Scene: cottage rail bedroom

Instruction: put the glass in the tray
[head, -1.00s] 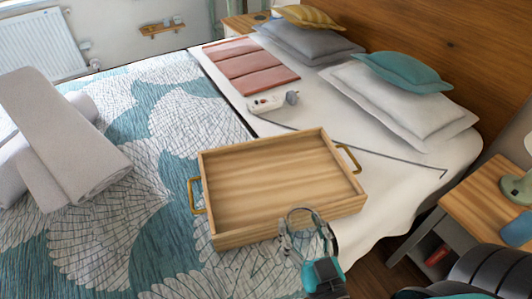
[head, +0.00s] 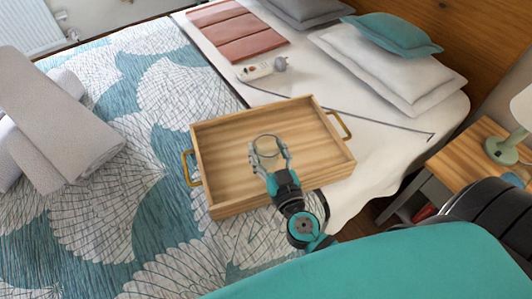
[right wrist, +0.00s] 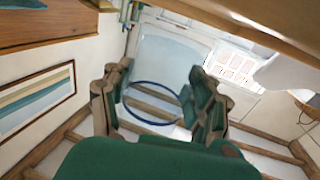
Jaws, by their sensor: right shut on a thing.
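The wooden tray (head: 228,207) with gold handles lies on the bed in the middle of the head view, its floor bare. My right gripper (head: 267,153) is shut on the clear glass (head: 266,143), its fingers on either side. In the head view the glass appears over the tray's interior; whether its base touches the floor cannot be told. In the right wrist view the glass (right wrist: 155,88) shows as a see-through shape with a blue ring, between the fingers of my right gripper (right wrist: 157,95). My left gripper is not in view.
Rolled grey towels (head: 60,130) lie on the bed at the left. A power strip (head: 258,70) with a grey cable lies behind the tray. Pillows (head: 385,70) are at the back right. A nightstand (head: 455,165) with a lamp (head: 507,145) stands at the right.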

